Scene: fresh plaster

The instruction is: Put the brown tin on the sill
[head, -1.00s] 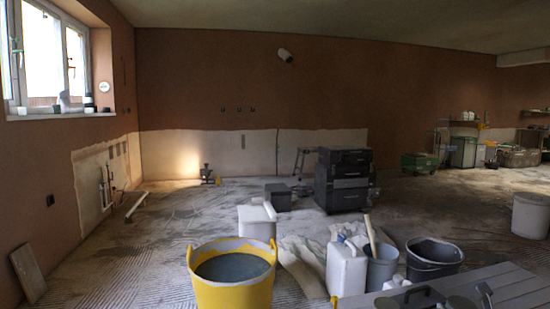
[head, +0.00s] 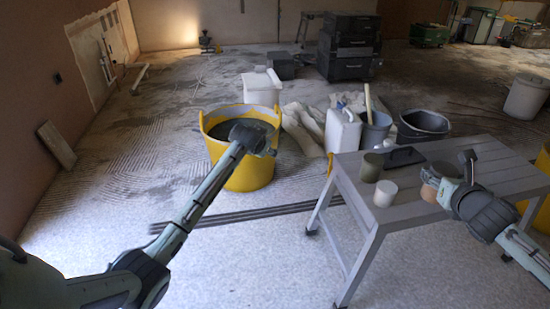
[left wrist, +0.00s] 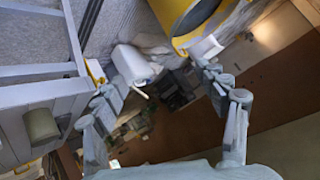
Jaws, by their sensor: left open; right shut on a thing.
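A brown tin (head: 430,191) is at the right end of my right gripper's reach, over the grey slatted table. My right gripper (head: 444,184) is shut on it and partly hides it. I cannot tell whether the tin touches the table top. My left gripper (head: 262,138) is in front of the yellow tub in the head view. The left wrist view shows its two fingers (left wrist: 166,90) wide apart with nothing between them. The window sill is outside the current head view.
The yellow tub (head: 250,177), a white jerrycan (head: 342,133) and buckets stand behind. Floor at front left is clear.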

